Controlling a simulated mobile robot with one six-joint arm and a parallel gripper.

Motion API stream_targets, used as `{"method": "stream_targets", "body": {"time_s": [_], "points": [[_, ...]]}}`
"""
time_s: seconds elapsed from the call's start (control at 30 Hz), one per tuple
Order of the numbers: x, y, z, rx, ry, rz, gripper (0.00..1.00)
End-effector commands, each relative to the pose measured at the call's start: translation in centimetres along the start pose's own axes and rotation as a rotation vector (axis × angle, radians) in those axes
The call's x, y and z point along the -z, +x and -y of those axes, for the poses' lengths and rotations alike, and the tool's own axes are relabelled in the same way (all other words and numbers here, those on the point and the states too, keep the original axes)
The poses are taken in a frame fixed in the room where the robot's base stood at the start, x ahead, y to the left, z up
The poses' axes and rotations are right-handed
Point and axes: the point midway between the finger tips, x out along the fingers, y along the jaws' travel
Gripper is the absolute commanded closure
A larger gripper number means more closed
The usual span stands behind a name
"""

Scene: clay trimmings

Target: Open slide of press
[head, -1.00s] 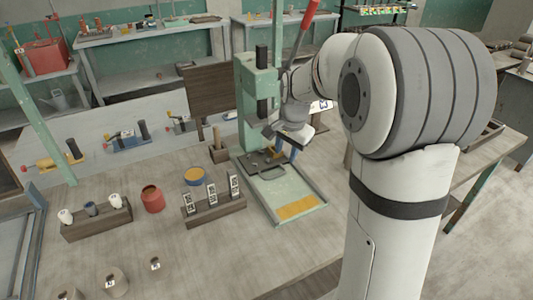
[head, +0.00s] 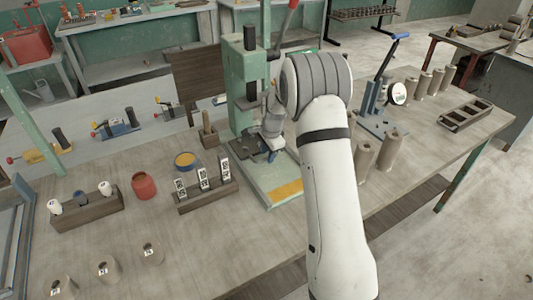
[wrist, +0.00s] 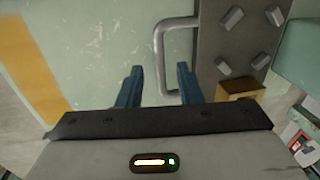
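The green press (head: 240,85) stands on the table with its flat pale-green base (head: 262,186) toward me, a yellow strip at its front end. In the wrist view its slide is a dark grey plate (wrist: 226,60) with several raised blocks. A grey U-shaped handle (wrist: 158,48) sticks out from the plate's left edge. My gripper (head: 268,153) is low over the press base. Its two blue fingers (wrist: 159,80) are apart, with the handle's bar between them in the wrist view. I cannot tell whether they touch it.
A dark rack with labelled pieces (head: 207,196) and a yellow-topped tin (head: 186,160) stand left of the press. A red jar (head: 144,186) is farther left. Several clay cylinders (head: 392,150) and a blue lever tool (head: 375,110) stand to the right.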

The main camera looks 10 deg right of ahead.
Motion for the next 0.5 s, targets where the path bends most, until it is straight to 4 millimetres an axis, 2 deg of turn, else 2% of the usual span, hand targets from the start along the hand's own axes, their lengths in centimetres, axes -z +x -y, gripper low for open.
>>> {"method": "stream_targets", "body": {"time_s": [0.13, 0.37, 0.5], "points": [[0.01, 0.87, 0.01, 0.001, 0.0, 0.0, 0.67], [0.04, 0.97, -0.01, 0.001, 0.0, -0.001, 0.67], [0.07, 0.95, -0.02, 0.001, 0.0, -0.001, 0.77]]}}
